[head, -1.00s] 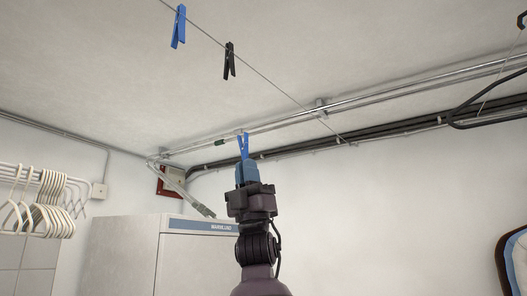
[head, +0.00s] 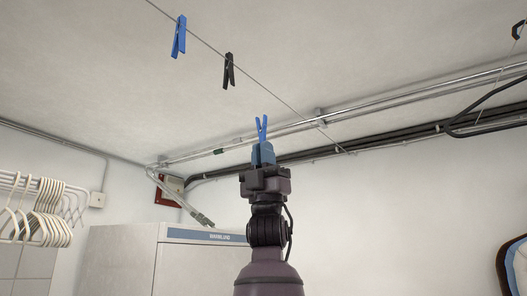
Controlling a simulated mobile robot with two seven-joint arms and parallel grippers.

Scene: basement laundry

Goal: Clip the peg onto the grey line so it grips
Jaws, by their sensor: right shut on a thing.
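The grey line (head: 270,85) runs overhead from the upper left down to the pipes on the right. My right gripper (head: 262,150) points up in the middle of the head view, shut on a blue peg (head: 262,127). The peg stands upright, its two prongs spread in a V at the top. The peg appears below the line and apart from it in the picture; the distance in depth cannot be told. The peg's lower part is hidden between the fingers. My left gripper is not in view.
Another blue peg (head: 179,37) and a black peg (head: 229,71) hang on the line at upper left. Metal pipes (head: 400,96) and dark cables run along the ceiling edge. White hangers (head: 45,205) hang at left, beside a tall white cabinet (head: 125,265).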

